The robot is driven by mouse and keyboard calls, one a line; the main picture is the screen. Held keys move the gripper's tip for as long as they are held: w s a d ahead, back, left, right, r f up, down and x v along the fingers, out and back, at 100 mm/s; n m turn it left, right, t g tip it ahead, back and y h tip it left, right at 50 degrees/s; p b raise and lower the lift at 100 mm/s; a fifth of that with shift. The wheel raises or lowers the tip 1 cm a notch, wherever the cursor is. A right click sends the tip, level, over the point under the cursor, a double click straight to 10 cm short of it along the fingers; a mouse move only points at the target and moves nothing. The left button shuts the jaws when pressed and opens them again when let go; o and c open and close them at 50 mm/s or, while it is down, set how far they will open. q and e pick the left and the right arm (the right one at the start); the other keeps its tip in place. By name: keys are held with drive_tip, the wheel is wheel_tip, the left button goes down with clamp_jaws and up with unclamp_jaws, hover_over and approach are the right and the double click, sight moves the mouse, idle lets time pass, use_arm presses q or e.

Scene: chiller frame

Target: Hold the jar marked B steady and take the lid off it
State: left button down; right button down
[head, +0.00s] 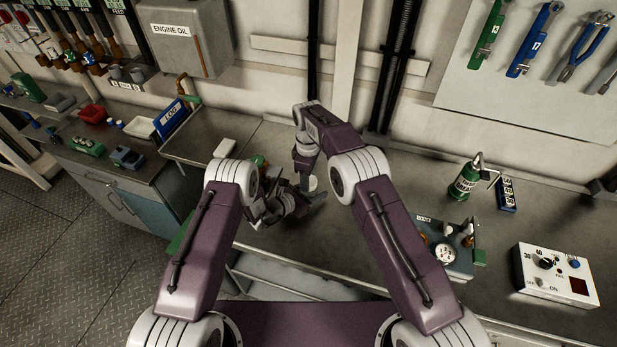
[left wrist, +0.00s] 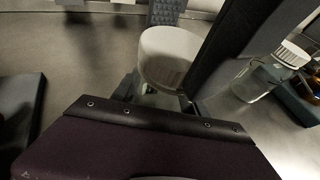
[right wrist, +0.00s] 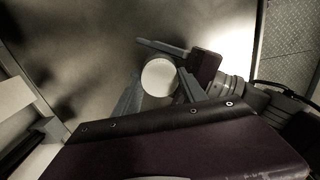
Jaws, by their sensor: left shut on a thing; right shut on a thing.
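A jar with a round white lid (head: 312,183) stands on the metal bench, mostly hidden by my arms in the head view. In the left wrist view the white lid (left wrist: 168,52) sits on top of the jar, and the jar body below is partly hidden. My left gripper (head: 300,198) is shut on the jar from the side. My right gripper (right wrist: 160,90) comes from above and is shut with the white lid (right wrist: 160,76) between its fingers. Lid and jar look together; I cannot tell whether there is a gap. No letter is readable.
Another clear jar (left wrist: 252,82) with a white lid is at the right of the left wrist view. A blue log binder (head: 171,118) stands left.

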drive_tip(key=n, duration=0.6)
drive_tip(key=shift+n, duration=0.3)
drive_tip(key=n, duration=0.6)
drive_tip(key=shift+n, duration=0.4)
drive_tip(key=shift+r, duration=0.2)
drive_tip(key=shift+r, duration=0.95)
wheel_tip(320, 180, up, 4)
drive_tip(key=shift+r, duration=0.1)
use_arm(q)
drive_tip(key=c, duration=0.5)
unclamp_jaws()
drive_tip(key=shift+s, duration=0.1)
